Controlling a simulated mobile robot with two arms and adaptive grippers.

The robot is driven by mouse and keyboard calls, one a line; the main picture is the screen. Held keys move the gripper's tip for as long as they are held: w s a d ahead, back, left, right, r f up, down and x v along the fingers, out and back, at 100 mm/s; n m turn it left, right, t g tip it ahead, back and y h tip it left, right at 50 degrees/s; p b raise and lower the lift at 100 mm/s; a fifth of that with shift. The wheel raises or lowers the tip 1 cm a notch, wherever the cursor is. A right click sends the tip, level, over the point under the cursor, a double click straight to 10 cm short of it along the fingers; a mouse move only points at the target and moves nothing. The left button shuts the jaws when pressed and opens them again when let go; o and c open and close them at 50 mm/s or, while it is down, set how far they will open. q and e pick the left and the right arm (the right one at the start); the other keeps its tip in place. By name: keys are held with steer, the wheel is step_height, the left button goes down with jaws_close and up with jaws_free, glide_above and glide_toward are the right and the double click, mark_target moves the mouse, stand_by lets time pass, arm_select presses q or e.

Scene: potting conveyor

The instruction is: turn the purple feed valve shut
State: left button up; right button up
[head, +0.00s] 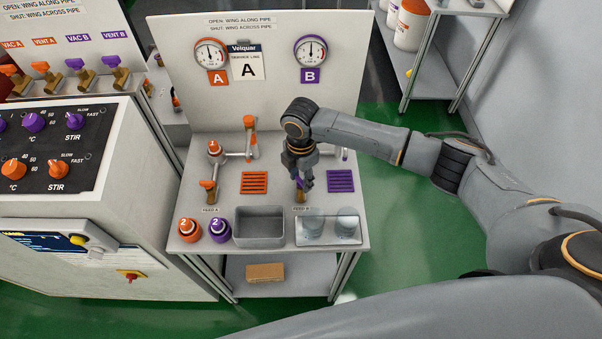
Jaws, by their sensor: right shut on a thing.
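The purple feed valve (299,184) stands on the white bench above the label FEED B, and only part of its purple wing and brass body shows. My right gripper (302,184) comes down over it from above and is shut on its purple wing. The fingers and wrist hide much of the wing, so I cannot tell its exact angle to the pipe. The orange feed valve (208,187) stands to the left above the label FEED A. My left gripper is not in view.
An orange bottle (189,230), a purple bottle (219,229), a grey bin (259,238) and a clear-covered box (328,230) line the bench front. The back panel carries gauges A (211,53) and B (311,51). A control cabinet (60,215) stands at left.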

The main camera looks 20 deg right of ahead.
steer(key=n, duration=0.4)
steer(key=shift+n+p, duration=0.3)
steer(key=shift+p, duration=0.1)
steer(key=n, duration=0.5)
steer(key=shift+n, duration=0.3)
steer(key=o, duration=1.2)
steer(key=shift+c, duration=0.2)
